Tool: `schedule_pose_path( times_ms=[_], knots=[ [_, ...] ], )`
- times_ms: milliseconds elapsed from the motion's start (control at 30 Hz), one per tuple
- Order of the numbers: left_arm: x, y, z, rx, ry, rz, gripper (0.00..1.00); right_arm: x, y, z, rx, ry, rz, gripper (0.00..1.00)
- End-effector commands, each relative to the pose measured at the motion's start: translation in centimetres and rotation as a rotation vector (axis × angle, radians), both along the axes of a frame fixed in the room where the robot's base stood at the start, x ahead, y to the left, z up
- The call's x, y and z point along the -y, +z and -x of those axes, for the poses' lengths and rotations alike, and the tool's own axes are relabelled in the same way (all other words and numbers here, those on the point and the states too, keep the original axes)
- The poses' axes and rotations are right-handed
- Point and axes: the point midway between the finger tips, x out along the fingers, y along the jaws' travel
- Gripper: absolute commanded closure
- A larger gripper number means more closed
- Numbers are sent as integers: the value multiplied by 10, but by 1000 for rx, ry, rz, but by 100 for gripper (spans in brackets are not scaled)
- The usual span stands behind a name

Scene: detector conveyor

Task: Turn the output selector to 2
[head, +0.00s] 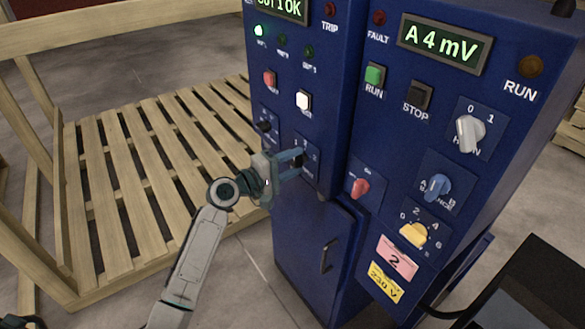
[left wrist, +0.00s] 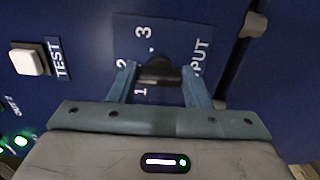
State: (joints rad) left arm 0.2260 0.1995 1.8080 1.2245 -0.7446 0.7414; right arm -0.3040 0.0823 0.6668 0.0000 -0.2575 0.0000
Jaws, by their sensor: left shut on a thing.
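The output selector is a small dark knob (left wrist: 158,72) on a blue plate marked 1, 2, 3 and "PUT" in the left wrist view. My left gripper (left wrist: 157,80) is shut on it, with one blue-grey finger on each side. In the head view my left gripper (head: 298,162) reaches the selector plate (head: 311,150) on the left cabinet and hides most of the knob. Which number the knob points to cannot be made out. The display (head: 283,9) above is partly cut off and reads "OUT 1 OK".
A white TEST button (left wrist: 29,59) and a red button (head: 269,79) are near the selector. The right cabinet has a grey knob (head: 469,133), a blue knob (head: 436,187), a yellow knob (head: 413,234) and a red switch (head: 359,187). A wooden pallet (head: 150,150) stands at left.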

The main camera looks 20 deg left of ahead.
Motion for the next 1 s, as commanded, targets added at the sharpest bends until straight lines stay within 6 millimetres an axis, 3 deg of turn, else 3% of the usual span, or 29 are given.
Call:
schedule_pose_path(
  times_ms=[567,600,700,1000],
  knots=[
    [0,-1,0,17,-2,-26,79,1,-3,0,3,1,1,64],
    [0,-1,0,17,-2,-26,52,1,-3,0,3,1,1,64],
    [0,-1,0,17,-1,-26,35,0,-3,0,3,0,0,64],
    [-1,-1,1,19,0,-26,35,-5,-5,3,-2,-2,-6,64]
  ],
)
